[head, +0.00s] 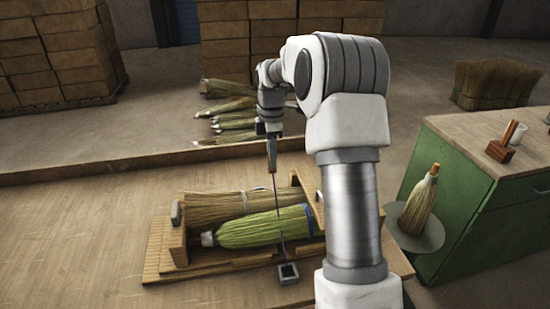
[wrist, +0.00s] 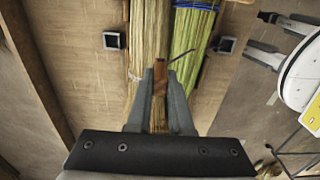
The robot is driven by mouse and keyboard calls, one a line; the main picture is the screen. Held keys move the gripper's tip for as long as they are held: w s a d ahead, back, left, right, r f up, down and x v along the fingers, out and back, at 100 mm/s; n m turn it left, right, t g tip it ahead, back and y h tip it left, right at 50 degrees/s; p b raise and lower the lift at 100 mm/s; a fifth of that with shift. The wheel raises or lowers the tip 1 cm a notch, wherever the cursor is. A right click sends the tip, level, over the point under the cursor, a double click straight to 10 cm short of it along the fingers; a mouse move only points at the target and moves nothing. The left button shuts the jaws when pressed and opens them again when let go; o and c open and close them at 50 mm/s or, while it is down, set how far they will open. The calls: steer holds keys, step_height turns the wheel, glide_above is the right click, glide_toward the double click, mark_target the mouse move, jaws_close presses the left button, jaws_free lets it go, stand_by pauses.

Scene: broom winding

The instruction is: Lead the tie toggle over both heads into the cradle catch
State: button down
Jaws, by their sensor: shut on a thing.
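My gripper (head: 271,150) is shut on the brown tie toggle (wrist: 159,76), holding it above the two broom heads. The wrist view shows the toggle between my fingers (wrist: 160,92), over the tan head (wrist: 148,28). A thin dark cord (head: 279,215) runs from the toggle down across the green head (head: 262,229) to a dark square block (head: 288,273) on the near side. The tan head (head: 225,207) lies behind the green one in the wooden cradle (head: 160,262). The wrist view shows a second square block (wrist: 114,40) beyond the tan head; I cannot tell which block is the catch.
A green cabinet (head: 465,215) stands at right, with a wooden tool (head: 504,142) on top and an upright broom head (head: 420,200) beside it. Loose bundles (head: 232,122) lie behind the bench. The bench (head: 75,235) is clear at left.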

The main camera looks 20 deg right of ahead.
steer(key=w+d+p, duration=0.1)
steer(key=w+p, duration=1.1)
steer(key=w, duration=0.2)
steer(key=shift+f+b, duration=7.2)
steer(key=shift+f, duration=3.45)
steer(key=shift+s, duration=0.1)
steer(key=c, duration=0.8)
jaws_free()
steer(key=shift+f, duration=0.1)
steer(key=shift+o, duration=0.3)
steer(key=shift+r, duration=0.2)
